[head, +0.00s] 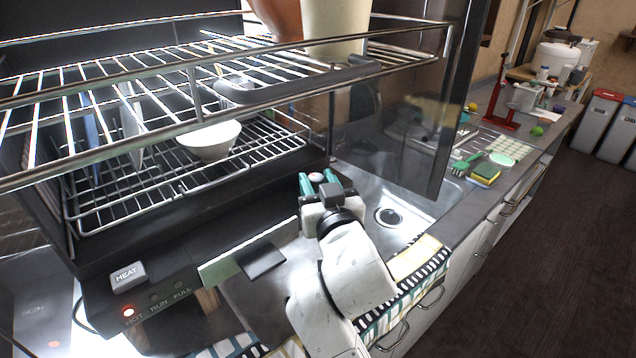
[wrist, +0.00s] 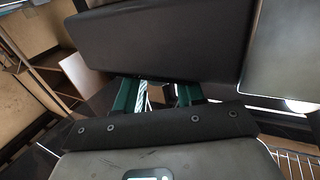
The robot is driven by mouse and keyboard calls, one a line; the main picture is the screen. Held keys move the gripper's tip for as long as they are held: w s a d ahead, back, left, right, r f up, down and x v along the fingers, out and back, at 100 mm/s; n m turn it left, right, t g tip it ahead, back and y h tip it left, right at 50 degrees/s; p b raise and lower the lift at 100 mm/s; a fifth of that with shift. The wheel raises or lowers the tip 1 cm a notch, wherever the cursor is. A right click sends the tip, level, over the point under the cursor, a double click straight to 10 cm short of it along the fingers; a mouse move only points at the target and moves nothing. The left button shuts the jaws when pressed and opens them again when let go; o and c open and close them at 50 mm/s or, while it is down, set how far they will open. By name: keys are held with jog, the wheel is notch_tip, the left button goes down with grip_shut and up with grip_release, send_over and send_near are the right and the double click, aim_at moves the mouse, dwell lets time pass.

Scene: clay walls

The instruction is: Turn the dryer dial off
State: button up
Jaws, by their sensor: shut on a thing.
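The dish dryer is a dark cabinet with two wire racks (head: 250,150). Its dark front runs from the lower left to my gripper. My gripper (head: 318,183) is at the right end of the dryer front. Its green fingers are closed around a small round pale and reddish thing, which seems to be the dial (head: 316,177). In the wrist view the fingers (wrist: 160,93) reach behind a dark block (wrist: 160,40) that hides their tips.
A white bowl (head: 209,140) and plates stand on the lower rack. A glass door (head: 400,120) hangs open right of the gripper, over the sink. A sponge (head: 486,173) and a red stand (head: 502,105) are on the counter.

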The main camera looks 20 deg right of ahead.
jog(key=shift+d+r+n+y+p, duration=0.2)
jog(key=shift+n+y+p, duration=0.5)
jog(key=shift+p, duration=1.2)
jog(key=shift+n+y+p, duration=0.3)
jog(key=shift+y+p, duration=0.6)
jog(key=shift+p, duration=0.25)
jog(key=shift+d+f+n+y+p, duration=0.2)
jog(key=shift+n+y+p, duration=0.6)
jog(key=shift+y, duration=0.4)
jog(key=n+y+b, duration=0.1)
jog(key=n+g+y+b, duration=0.1)
jog(key=y+b, duration=0.1)
jog(key=shift+d+f+b, duration=0.1)
jog(key=shift+f+b, duration=0.15)
jog(key=shift+b, duration=0.05)
jog(key=shift+n+y+b, duration=0.3)
jog(key=shift+y+b, duration=0.1)
jog(key=shift+y, duration=0.1)
jog(key=shift+w+r+n+g+y+b, duration=0.15)
jog(key=shift+n+g+y+b, duration=0.65)
jog(key=shift+y+b, duration=0.45)
jog(key=o, duration=1)
